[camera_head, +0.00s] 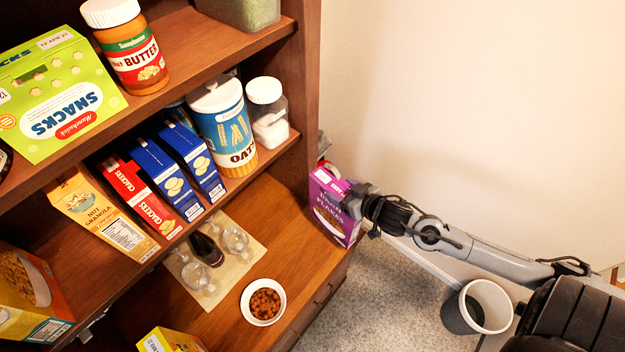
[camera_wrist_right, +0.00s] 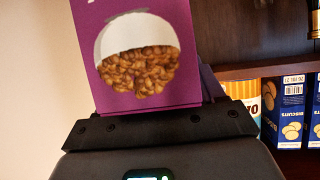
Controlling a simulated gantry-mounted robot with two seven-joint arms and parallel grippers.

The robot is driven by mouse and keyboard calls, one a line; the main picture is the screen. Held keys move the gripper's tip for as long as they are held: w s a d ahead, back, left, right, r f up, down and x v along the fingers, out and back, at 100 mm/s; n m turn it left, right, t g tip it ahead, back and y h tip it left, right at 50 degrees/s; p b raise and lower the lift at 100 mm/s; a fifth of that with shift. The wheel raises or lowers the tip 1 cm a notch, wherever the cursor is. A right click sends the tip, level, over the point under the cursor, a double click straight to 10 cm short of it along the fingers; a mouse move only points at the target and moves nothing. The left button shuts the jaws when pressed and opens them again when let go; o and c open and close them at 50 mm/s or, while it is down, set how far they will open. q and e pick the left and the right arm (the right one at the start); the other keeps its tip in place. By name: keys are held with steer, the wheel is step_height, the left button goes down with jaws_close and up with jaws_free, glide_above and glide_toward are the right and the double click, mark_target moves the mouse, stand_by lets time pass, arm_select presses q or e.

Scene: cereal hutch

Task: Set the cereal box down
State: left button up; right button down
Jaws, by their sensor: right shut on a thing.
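A purple cereal box (camera_head: 327,212) is at the right end of the hutch counter (camera_head: 290,215), by the hutch's side panel. My right gripper (camera_head: 352,205) is shut on it from the right. The box leans a little in the head view. In the right wrist view, the purple cereal box (camera_wrist_right: 150,70) rises from the gripper (camera_wrist_right: 160,120), its bowl picture facing the camera. Whether the box's bottom touches the counter is hidden. My left gripper is not in view.
A bowl of brown pieces (camera_head: 263,302) sits on the counter, left of the box. A mat (camera_head: 258,250) with glass items and a dark bottle lies behind it. Shelves above hold boxes and jars. A grey bin (camera_head: 476,306) stands on the floor at right.

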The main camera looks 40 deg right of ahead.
steer(key=shift+s+d+r, duration=0.1)
steer(key=shift+d+r, duration=0.25)
steer(key=shift+d, duration=0.05)
steer(key=r, duration=0.1)
steer(key=p, duration=0.1)
steer(key=a+r+p, duration=0.1)
steer(key=shift+w+a+r, duration=0.1)
steer(key=shift+w+r, duration=0.15)
steer(key=shift+r, duration=0.1)
steer(key=a+r+p, duration=0.3)
steer(key=a, duration=0.6)
steer(key=a+r+p, duration=0.3)
steer(key=a+p, duration=0.1)
steer(key=a, duration=0.4)
steer(key=shift+w+a+r+n+y, duration=0.15)
steer(key=shift+a+r+n+y, duration=0.15)
steer(key=shift+a, duration=0.05)
